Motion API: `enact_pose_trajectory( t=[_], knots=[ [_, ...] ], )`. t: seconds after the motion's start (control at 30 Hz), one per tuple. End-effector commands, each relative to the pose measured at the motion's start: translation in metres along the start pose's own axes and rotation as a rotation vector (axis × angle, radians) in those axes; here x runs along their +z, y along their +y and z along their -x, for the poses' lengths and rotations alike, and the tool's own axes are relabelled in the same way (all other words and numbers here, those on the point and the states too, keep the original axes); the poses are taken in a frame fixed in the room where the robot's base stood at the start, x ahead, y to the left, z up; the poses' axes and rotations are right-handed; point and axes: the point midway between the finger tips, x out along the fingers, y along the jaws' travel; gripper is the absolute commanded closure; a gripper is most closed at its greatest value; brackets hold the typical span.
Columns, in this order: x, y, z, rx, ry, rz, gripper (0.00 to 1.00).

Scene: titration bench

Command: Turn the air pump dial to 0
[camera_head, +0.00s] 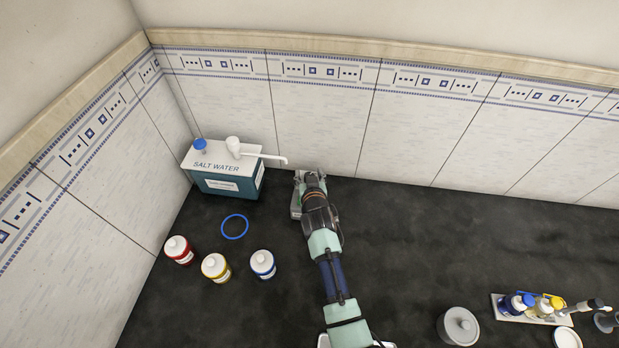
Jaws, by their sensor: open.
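My gripper (309,183) reaches toward the back wall, right of the salt water box. It is open, though its fingers are small and partly hidden by my own wrist. A pale grey-green device (296,205) sits under and just left of my gripper, mostly covered by it. It may be the air pump, but I cannot tell. No dial or dial setting can be made out. I cannot tell whether the fingers touch the device.
The teal salt water box (228,185) with a white spout stands left of my gripper. A grey lidded pot (458,326) and a bottle tray (497,302) are at right. The counter's middle right is clear.

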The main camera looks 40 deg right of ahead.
Motion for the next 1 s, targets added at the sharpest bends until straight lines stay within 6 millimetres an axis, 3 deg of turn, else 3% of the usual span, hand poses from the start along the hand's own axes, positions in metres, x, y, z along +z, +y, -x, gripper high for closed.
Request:
enact_pose_trajectory(
  t=[0.27,0.6,1.0],
  knots=[
    [-0.0002,0.0,-0.0022,0.0,0.0,0.0,0.44],
    [-0.0001,-0.0001,-0.002,0.0,-0.001,0.001,1.0],
    [0.0001,0.0014,-0.0022,-0.064,0.0,0.025,1.0]
  ],
)
